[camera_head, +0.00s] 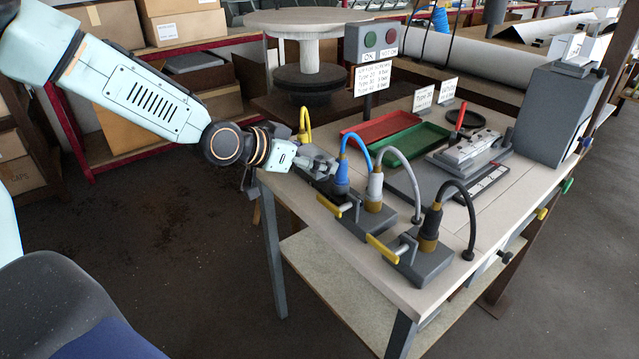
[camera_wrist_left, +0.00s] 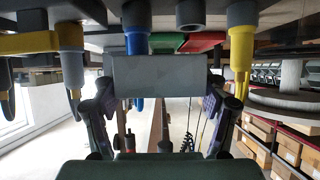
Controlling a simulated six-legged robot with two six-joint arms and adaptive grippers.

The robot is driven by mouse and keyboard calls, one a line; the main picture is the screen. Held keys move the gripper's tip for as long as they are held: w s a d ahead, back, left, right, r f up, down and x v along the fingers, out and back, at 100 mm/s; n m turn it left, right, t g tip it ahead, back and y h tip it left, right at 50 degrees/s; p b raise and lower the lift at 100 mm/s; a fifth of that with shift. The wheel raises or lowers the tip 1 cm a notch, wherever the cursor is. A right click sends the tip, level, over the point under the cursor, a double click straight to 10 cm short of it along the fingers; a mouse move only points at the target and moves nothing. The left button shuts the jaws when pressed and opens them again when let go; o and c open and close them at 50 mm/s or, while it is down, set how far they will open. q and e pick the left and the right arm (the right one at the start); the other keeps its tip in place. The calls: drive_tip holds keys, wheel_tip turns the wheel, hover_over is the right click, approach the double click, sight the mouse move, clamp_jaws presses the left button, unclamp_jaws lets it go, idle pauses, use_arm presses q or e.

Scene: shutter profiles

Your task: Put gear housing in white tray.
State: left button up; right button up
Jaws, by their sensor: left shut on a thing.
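My left gripper (camera_head: 318,163) reaches in from the left over the near left corner of the workbench, beside the first cable fixture. In the left wrist view, which is upside down, its two fingers (camera_wrist_left: 158,112) are shut on a plain grey block (camera_wrist_left: 160,75). I cannot tell for sure whether this block is the gear housing. In the head view the gripper and the fixtures mostly hide it. I see no tray that is clearly white; a red tray (camera_head: 378,126) and a green tray (camera_head: 412,143) lie on the bench. My right gripper is not in view.
Fixtures with yellow handles and blue, grey and black cables (camera_head: 428,238) stand along the bench's near edge. A pale clamp fixture (camera_head: 468,150) with a red handle and a tall grey box (camera_head: 555,112) stand farther right. A signal box on a post (camera_head: 371,42) rises behind.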

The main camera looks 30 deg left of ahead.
sight(323, 189)
use_arm(q)
drive_tip(key=f, duration=0.1)
drive_tip(key=f+b, duration=0.1)
drive_tip(key=f, duration=0.1)
drive_tip(key=shift+s+a+f, duration=0.15)
drive_tip(key=shift+a+f, duration=0.05)
drive_tip(key=shift+a, duration=0.2)
drive_tip(key=shift+d+f+b, duration=0.3)
drive_tip(key=shift+f+b, duration=0.05)
drive_tip(key=shift+f, duration=0.4)
wheel_tip(323, 189, down, 2)
drive_tip(key=shift+a+f+b, duration=0.1)
drive_tip(key=shift+f+b, duration=0.15)
drive_tip(key=shift+b, duration=0.3)
drive_tip(key=shift+a+f, duration=0.1)
drive_tip(key=shift+f, duration=0.15)
drive_tip(key=shift+r, duration=0.1)
drive_tip(key=o, duration=1.2)
drive_tip(key=shift+d, duration=0.2)
drive_tip(key=shift+c, duration=0.2)
drive_tip(key=o, duration=0.3)
drive_tip(key=shift+o, duration=0.4)
drive_tip(key=shift+a, duration=0.15)
